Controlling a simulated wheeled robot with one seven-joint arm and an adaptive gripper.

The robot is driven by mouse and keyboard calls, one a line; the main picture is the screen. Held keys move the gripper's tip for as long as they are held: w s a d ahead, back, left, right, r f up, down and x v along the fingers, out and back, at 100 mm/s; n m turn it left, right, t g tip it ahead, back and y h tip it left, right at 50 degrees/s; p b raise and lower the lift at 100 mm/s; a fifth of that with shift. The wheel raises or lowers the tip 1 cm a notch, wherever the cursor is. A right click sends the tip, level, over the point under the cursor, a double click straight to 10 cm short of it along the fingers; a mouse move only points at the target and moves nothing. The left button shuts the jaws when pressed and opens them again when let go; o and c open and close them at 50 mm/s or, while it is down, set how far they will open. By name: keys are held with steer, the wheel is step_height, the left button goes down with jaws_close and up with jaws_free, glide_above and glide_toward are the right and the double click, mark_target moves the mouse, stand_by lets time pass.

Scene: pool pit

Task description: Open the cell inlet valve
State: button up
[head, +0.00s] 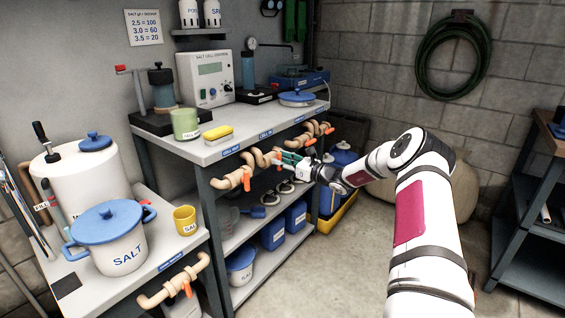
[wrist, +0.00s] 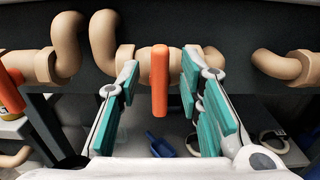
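A row of tan pipe valves with orange lever handles runs along the front edge of the workbench. My gripper (head: 288,157) is at the middle valve (head: 262,158), below a blue label that seems to read "CELL IN" (head: 266,133). In the wrist view my gripper (wrist: 161,68) is open, its teal-padded fingers on either side of the orange handle (wrist: 160,82). The handle stands upright in that picture, with visible gaps to both fingers. The left valve's orange handle (head: 247,180) hangs down. In the head view my gripper partly hides the middle valve.
Neighbouring pipes (wrist: 285,65) stand close on both sides. Floor at front right is clear.

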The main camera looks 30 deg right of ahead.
jaws_close()
steer(key=shift+n, duration=0.4)
steer(key=n+b, duration=0.4)
steer(key=n, duration=0.1)
steer(key=f+n+b, duration=0.1)
steer(key=n+b, duration=0.3)
steer(key=n, duration=0.2)
steer(key=a+n+b, duration=0.1)
steer(key=n+b, duration=0.3)
steer(key=n, duration=0.2)
steer(key=shift+s+f+b, duration=0.25)
steer(key=shift+b, duration=0.15)
stand_by(0.3)
